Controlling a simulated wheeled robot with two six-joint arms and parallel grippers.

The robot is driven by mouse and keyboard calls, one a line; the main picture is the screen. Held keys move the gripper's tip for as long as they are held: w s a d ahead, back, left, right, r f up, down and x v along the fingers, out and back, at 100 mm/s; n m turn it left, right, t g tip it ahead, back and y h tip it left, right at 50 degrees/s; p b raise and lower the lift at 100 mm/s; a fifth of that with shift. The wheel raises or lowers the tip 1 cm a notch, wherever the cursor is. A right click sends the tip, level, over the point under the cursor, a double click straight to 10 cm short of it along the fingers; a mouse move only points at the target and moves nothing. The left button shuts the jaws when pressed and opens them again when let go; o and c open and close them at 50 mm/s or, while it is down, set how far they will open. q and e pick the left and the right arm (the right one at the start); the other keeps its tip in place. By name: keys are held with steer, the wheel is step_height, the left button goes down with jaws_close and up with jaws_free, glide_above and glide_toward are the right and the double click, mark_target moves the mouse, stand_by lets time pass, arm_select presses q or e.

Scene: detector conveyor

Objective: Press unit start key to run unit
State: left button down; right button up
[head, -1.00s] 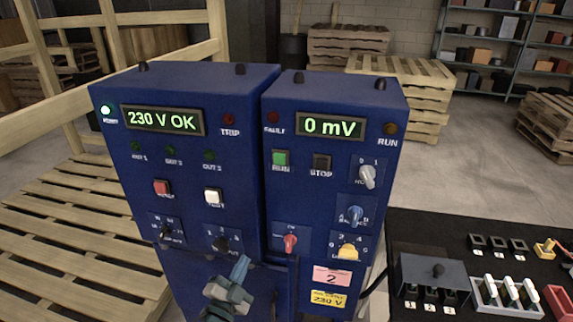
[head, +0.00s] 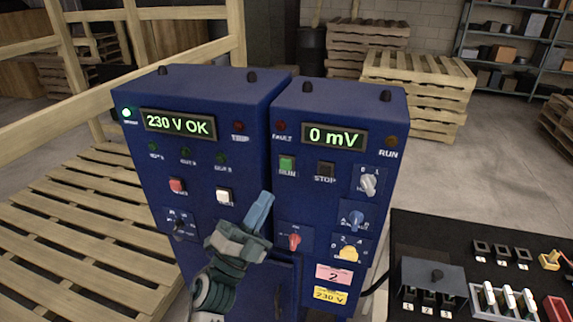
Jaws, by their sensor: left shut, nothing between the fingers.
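The right blue unit (head: 340,105) has a display (head: 333,137) reading "0 mV". Its green RUN key (head: 287,164) sits below the display at the left, and a dark STOP key (head: 325,170) is beside it. The RUN lamp (head: 391,142) looks dark. My left gripper (head: 262,205) is shut and empty, in front of the gap between the two units, below and left of the green key and apart from it in the picture. It hides part of the left unit's lower panel. My right gripper is not in view.
The left blue unit (head: 205,95) shows "230 V OK", with a red key (head: 177,186) and a white key (head: 223,196). A red knob (head: 294,240) is close to the right of my gripper. A black table (head: 480,230) with small parts stands at the right.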

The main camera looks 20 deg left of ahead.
arm_select(q)
steer(key=b, duration=0.1)
glide_toward(287, 162)
step_height(287, 162, up, 4)
steer(key=w+d, duration=0.1)
steer(key=d, duration=0.1)
steer(key=shift+w+r, duration=0.15)
steer(key=shift+w, duration=0.65)
steer(key=shift+w, duration=0.1)
stand_by(1.4)
steer(key=shift+w, duration=0.35)
steer(key=shift+w, duration=0.45)
stand_by(0.7)
steer(key=shift+s, duration=0.9)
